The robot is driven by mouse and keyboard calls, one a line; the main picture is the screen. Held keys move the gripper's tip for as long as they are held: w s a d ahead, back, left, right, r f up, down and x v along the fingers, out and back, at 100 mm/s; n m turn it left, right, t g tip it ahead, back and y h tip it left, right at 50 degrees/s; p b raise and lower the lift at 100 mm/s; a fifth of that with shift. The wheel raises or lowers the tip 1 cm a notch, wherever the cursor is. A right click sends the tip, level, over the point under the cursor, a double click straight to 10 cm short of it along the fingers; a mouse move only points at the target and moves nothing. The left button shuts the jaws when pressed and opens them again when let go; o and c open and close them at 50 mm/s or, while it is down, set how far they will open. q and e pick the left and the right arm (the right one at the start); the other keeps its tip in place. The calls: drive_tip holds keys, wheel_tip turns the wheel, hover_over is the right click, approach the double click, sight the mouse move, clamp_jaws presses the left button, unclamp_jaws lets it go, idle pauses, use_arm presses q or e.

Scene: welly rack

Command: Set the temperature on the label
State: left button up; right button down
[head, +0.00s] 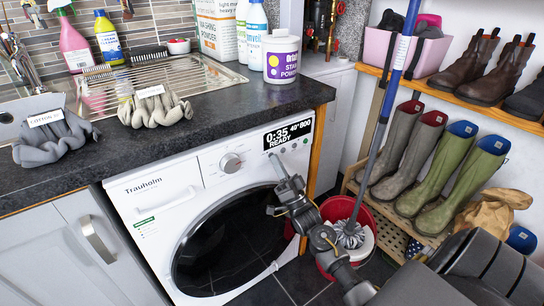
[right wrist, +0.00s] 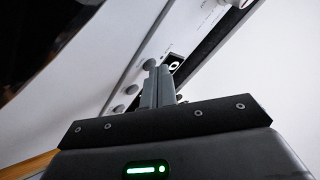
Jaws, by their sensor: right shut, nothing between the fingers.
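The white washing machine (head: 150,205) stands under the worktop, its round door shut. Its black display (head: 288,132) reads 0:35, 40°, 800 and READY. A dial (head: 231,162) is left of the display. A white label (head: 46,117) on a grey cloth heap (head: 52,143) seems to read COTTON 40°; a second label (head: 149,91) lies on a beige heap (head: 156,108), too small to read. My right gripper (head: 275,158) is shut and empty, its tips at the panel just under the display. In the right wrist view its fingertips (right wrist: 158,66) are beside a round button (right wrist: 149,64); contact is unclear.
A powder tub (head: 282,58) stands near the worktop corner. A mop (head: 349,232) in a red bucket (head: 331,211) stands right of the machine, close to my right arm. Wellies (head: 467,185) and boots (head: 496,70) fill the rack. A metal drainer (head: 200,75) lies behind the heaps.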

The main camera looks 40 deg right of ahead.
idle(0.5)
drive_tip(key=shift+s+h+p, duration=0.3)
drive_tip(key=shift+s+p, duration=0.05)
drive_tip(key=shift+s, duration=0.3)
drive_tip(key=shift+w, duration=0.1)
drive_tip(key=shift+w, duration=0.35)
